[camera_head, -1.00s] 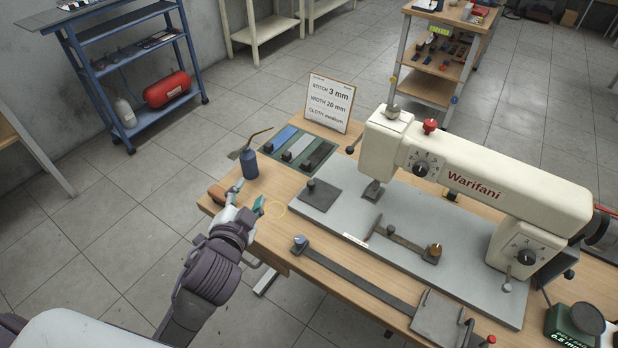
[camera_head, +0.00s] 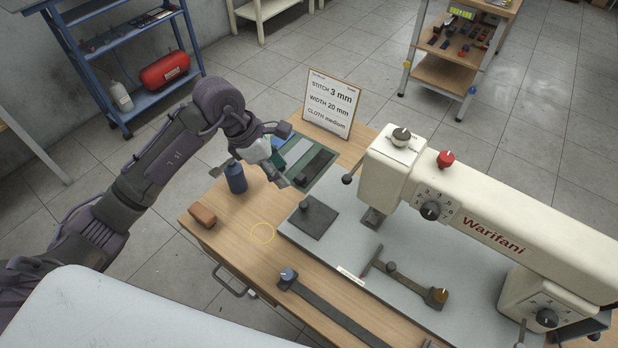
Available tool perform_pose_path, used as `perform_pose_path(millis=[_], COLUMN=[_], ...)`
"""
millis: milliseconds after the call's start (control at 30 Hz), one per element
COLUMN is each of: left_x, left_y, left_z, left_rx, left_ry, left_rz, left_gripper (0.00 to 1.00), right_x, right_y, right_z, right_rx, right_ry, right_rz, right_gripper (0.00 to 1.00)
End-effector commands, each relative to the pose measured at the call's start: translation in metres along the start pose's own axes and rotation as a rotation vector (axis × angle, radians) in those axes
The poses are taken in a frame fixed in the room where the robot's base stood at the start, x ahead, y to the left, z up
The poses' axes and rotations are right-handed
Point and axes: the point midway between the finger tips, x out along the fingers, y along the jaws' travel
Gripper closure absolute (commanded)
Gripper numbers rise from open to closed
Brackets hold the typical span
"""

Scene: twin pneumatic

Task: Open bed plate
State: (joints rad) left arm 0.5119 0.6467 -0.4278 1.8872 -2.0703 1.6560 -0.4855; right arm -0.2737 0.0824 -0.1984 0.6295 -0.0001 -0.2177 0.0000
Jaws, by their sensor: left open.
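The bed plate (camera_head: 314,217), a dark square plate with a small knob, lies flat on the left end of the sewing machine's grey bed (camera_head: 365,245). It looks seated in the bed. My left gripper (camera_head: 286,170) is open and empty. It hangs up and left of the bed plate in the picture, in front of the left part of a green tray (camera_head: 318,180) holding flat pieces with knobs. It is apart from the bed plate. My right gripper is not in view.
The cream Warifani sewing machine (camera_head: 480,215) stands right of the bed plate. A blue bottle (camera_head: 236,178) and a brown block (camera_head: 202,216) are on the wooden table at left. A sign (camera_head: 332,103) stands behind. A guide bar (camera_head: 408,277) lies on the bed.

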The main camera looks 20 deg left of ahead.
Motion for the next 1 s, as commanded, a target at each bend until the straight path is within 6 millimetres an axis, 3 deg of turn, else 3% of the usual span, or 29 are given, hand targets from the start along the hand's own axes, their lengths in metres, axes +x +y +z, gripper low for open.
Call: perform_pose_path(millis=[133, 333, 467, 600, 800, 1000], left_x=[0.007, 0.042, 0.071, 0.099, 0.127, 0.136], left_y=[0.002, 0.0, 0.0, 0.001, 0.002, 0.002], left_z=[-0.006, -0.005, -0.006, -0.006, -0.007, -0.009], left_rx=[0.0, -0.003, -0.003, -0.003, -0.001, 0.0], left_ry=[0.03, 0.026, 0.025, 0.024, 0.024, 0.025], left_rz=[0.003, -0.003, -0.003, -0.002, 0.001, 0.003], left_gripper=[0.52, 0.52, 0.52, 0.52, 0.52, 0.52], right_x=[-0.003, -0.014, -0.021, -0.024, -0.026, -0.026], right_y=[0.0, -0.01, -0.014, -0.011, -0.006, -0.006], right_z=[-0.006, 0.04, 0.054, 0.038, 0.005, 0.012], right_rx=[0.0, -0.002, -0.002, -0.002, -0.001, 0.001], right_ry=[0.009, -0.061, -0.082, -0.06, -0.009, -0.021], right_rz=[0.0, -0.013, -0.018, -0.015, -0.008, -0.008], right_gripper=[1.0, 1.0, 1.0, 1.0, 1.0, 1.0])
